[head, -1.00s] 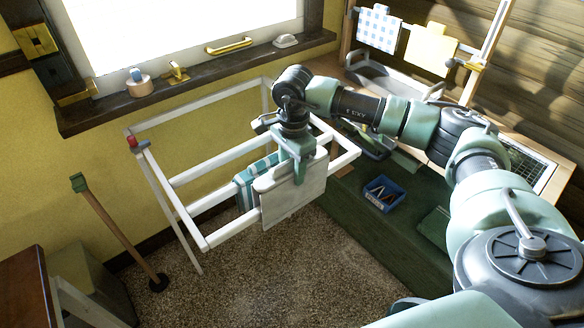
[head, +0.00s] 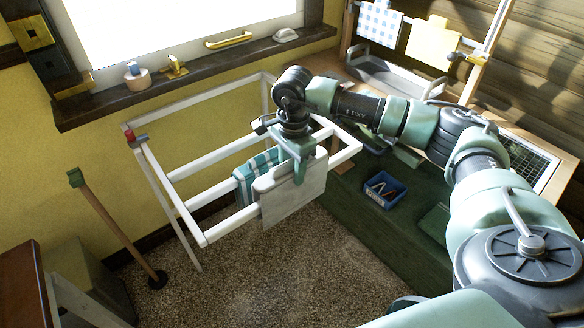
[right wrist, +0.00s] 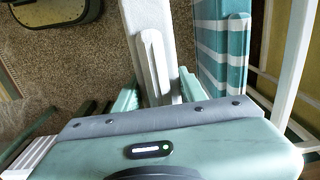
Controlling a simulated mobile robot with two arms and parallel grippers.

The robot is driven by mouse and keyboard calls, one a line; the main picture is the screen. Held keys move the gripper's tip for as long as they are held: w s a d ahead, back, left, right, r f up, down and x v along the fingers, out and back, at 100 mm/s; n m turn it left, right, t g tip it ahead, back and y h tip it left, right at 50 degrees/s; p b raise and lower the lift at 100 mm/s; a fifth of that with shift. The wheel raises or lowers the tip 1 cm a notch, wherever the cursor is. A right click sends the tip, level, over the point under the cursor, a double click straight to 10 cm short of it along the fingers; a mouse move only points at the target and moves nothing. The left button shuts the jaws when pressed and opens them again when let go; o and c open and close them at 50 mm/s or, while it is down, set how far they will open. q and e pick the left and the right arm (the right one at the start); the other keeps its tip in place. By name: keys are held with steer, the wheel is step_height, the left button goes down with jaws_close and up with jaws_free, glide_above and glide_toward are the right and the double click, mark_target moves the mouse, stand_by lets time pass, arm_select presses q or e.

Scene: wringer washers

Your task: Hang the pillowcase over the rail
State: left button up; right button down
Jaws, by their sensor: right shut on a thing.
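The plain white pillowcase (head: 296,200) is at the front rail (head: 232,224) of the white drying rack. It appears folded over the rail, with a flat panel hanging down on the near side. My right gripper (head: 299,172) points down from above and is shut on its upper part. In the right wrist view, a pale folded edge of the pillowcase (right wrist: 151,65) lies along the white rail between my right gripper's fingers (right wrist: 160,92). How far it hangs on the far side is hidden. My left gripper is out of view.
A teal-and-white striped cloth (head: 258,172) hangs close beside the pillowcase; it also shows in the right wrist view (right wrist: 221,55). A blue tray (head: 384,189) lies on the green surface to the right. A wooden-handled stick (head: 115,225) stands at left. The speckled floor is clear.

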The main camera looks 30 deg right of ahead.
steer(key=shift+f+b, duration=2.05)
steer(key=shift+f, duration=0.75)
steer(key=c, duration=0.7)
jaws_free()
steer(key=shift+r, duration=0.15)
steer(key=shift+s+r+p, duration=0.15)
steer(key=shift+r+p, duration=2.05)
steer(key=shift+r, duration=1.25)
